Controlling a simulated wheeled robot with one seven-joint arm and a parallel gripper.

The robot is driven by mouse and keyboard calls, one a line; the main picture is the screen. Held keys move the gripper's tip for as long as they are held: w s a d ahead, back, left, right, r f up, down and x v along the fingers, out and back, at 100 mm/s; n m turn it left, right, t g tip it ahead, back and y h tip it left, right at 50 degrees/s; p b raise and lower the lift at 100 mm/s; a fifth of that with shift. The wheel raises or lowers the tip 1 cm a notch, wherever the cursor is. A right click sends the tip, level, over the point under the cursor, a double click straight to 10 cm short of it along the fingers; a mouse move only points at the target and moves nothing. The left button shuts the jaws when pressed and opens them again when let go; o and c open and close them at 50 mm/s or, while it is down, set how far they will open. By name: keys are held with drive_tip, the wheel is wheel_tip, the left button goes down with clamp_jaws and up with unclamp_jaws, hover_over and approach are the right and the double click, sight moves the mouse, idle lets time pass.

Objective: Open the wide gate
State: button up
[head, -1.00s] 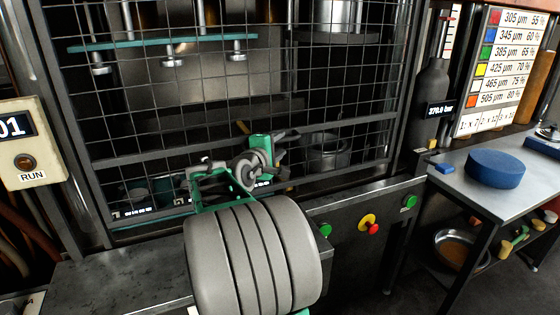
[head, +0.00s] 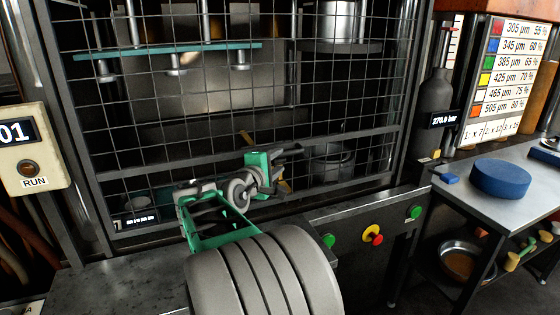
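The wide gate (head: 130,110) is a dark wire mesh panel with a grey frame across the front of a press. It is down over the opening, with its lower crossbar (head: 345,142) running behind my gripper. My gripper (head: 280,168), with green and grey parts, is in front of the lower middle of the mesh. My own wrist hides part of the gate's bottom edge. The fingertips are small and dark against the mesh, so I cannot tell whether they are open or touch the gate.
Red and green buttons (head: 373,235) sit on the panel below the gate at right. A RUN box (head: 28,150) is at left. A side table (head: 475,203) holds a blue disc (head: 500,177). A dark bottle (head: 435,100) stands beside the press.

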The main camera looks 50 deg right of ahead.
drive_tip(key=v, duration=0.5)
drive_tip(key=shift+s, duration=0.1)
idle(0.6)
